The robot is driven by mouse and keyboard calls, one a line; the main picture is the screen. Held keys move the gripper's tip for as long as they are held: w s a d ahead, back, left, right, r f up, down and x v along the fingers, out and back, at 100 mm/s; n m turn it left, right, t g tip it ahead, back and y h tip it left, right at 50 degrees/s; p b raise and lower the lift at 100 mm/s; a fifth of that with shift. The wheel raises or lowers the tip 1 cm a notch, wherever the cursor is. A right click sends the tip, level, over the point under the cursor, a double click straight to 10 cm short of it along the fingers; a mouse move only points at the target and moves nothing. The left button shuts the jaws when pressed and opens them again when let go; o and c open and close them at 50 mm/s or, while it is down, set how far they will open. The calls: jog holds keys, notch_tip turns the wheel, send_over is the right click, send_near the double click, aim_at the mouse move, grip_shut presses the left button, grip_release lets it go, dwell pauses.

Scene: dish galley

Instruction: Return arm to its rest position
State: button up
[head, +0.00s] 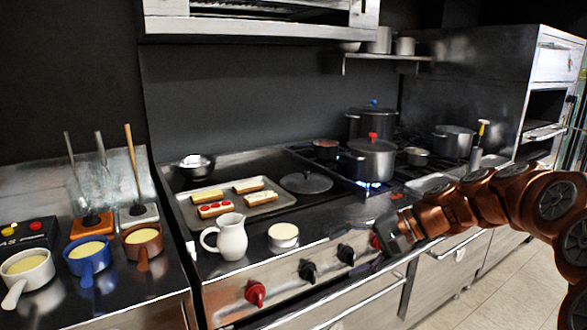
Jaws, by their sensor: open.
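My arm, copper-coloured with dark joints, comes in from the right edge of the head view and reaches left across the front of the range. My gripper (387,236) is at its left end, in front of the range's front panel near the control knobs. The gripper is small and dark here. It is open, and I see nothing held in it. It is to the right of a white jug (229,238) and a small white pot with a pale top (283,235), apart from both.
A tray (257,205) of topped bread slices lies on the range. A pot (369,160) stands over a lit blue flame. Red and black knobs (255,292) stick out in front. Saucepans (87,257) stand on the left counter. Tiled floor (485,295) is clear at the lower right.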

jog(key=s+a+n+g+h+p, duration=0.2)
jog(key=s+a+p, duration=0.1)
jog(key=s, duration=0.7)
jog(key=s+d+n+h+p, duration=0.1)
jog(key=s+d+h+p, duration=0.2)
jog(key=s, duration=0.5)
jog(key=s+d+n+g+h+p, duration=0.1)
jog(key=s+d+h+p, duration=0.1)
jog(key=s, duration=0.6)
jog(key=s+d+n+h+p, duration=0.1)
jog(key=s+d+h+p, duration=0.2)
jog(key=s, duration=0.4)
jog(key=shift+s+d+f+h+p, duration=0.25)
jog(key=shift+s+d+h+p, duration=0.25)
jog(key=shift+d, duration=0.5)
jog(key=shift+w, duration=0.1)
